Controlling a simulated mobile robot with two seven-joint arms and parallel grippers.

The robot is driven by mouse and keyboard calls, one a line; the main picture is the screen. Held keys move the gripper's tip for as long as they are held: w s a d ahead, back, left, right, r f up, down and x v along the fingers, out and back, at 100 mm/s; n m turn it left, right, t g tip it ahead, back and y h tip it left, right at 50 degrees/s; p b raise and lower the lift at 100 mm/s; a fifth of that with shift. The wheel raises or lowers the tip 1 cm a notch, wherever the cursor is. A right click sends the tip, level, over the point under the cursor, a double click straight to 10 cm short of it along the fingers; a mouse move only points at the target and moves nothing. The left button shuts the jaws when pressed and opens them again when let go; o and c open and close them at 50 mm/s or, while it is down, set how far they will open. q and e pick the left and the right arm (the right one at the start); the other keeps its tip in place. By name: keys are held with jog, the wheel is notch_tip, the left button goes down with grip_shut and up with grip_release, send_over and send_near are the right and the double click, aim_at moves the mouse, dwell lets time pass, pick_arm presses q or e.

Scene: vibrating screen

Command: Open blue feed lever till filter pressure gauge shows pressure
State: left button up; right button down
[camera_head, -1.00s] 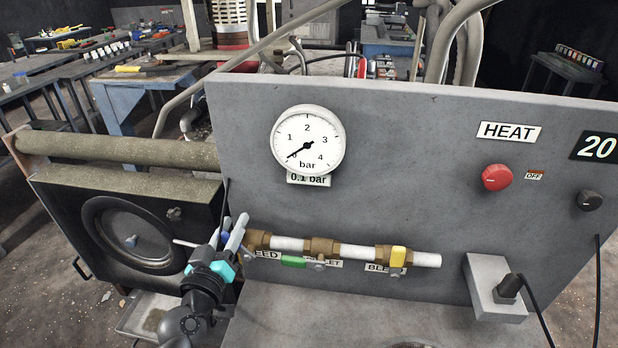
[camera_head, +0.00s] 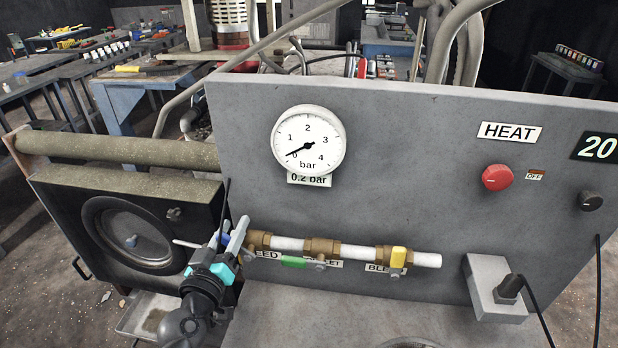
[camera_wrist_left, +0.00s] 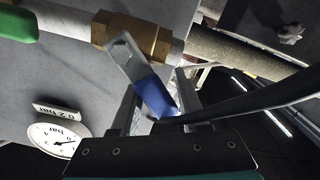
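The blue feed lever (camera_wrist_left: 155,97) runs from a brass valve (camera_wrist_left: 150,38) and lies between my left gripper's two fingers in the left wrist view. In the head view a little blue of it shows beside my left gripper (camera_head: 229,238), at the left end of the pipe by the FEED label. The fingers stand apart on either side of the handle; I cannot tell which touch it. The round pressure gauge (camera_head: 308,140) has its needle near 0, and the plate (camera_head: 309,180) below reads 0.2 bar. My right gripper is not in view.
A green lever (camera_head: 292,261) and a yellow lever (camera_head: 398,256) sit further right on the same pipe. A red knob (camera_head: 497,178) and a black knob (camera_head: 591,201) are on the panel's right. A grey box with a cable (camera_head: 494,287) stands at lower right.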

aim_at(225, 242)
pick_arm(q)
jog(key=shift+r, duration=0.1)
jog(key=shift+s, duration=0.1)
jog(key=shift+s+a+r, duration=0.1)
jog(key=shift+s+a, duration=0.1)
jog(key=shift+s, duration=0.75)
jog(key=shift+s+a+f, duration=0.1)
jog(key=shift+s+a, duration=0.05)
jog(key=shift+s, duration=0.75)
jog(key=shift+s+a+r, duration=0.1)
jog(key=shift+s+a, duration=0.1)
jog(key=shift+s, duration=0.75)
jog(key=shift+o, duration=1)
jog(key=shift+s, duration=0.1)
jog(key=shift+s+a+p, duration=0.1)
jog(key=shift+s+a, duration=0.1)
jog(key=shift+s, duration=0.75)
jog(key=shift+s+a+p, duration=0.15)
jog(key=shift+s, duration=0.8)
jog(key=shift+s+a+p, duration=0.1)
jog(key=shift+s+a, duration=0.1)
jog(key=shift+s, duration=0.75)
